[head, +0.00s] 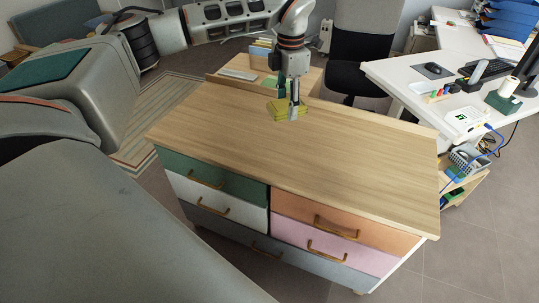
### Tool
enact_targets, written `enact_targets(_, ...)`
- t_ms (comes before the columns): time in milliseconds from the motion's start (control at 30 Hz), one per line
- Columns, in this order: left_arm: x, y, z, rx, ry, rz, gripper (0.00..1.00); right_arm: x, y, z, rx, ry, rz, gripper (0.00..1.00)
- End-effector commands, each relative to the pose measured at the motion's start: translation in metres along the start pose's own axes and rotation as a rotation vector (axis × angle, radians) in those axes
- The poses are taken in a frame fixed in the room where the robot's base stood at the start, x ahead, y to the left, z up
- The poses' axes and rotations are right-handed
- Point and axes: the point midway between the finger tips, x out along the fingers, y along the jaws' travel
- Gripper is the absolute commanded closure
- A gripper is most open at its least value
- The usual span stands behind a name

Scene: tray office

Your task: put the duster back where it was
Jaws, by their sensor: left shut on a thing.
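My right gripper is not in view.
The chest top is bare around the duster. Behind it stand a low wooden unit with a keyboard (239,74) and a dark office chair (357,78). A white desk (400,85) with office things is at the right. The drawers are shut.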

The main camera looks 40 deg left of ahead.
Motion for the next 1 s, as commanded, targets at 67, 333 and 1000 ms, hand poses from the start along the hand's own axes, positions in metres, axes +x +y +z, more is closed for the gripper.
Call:
enact_targets(67, -0.002, 0.003, -0.003, 0.004, -0.002, -0.002, 0.76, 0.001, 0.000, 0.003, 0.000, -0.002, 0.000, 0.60)
enact_targets(333, 0.045, 0.004, -0.006, 0.007, 0.003, -0.007, 0.76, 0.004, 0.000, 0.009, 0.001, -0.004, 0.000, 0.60)
enact_targets(1000, 0.155, 0.004, -0.005, 0.005, -0.002, -0.003, 0.76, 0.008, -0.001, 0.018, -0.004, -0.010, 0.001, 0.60)
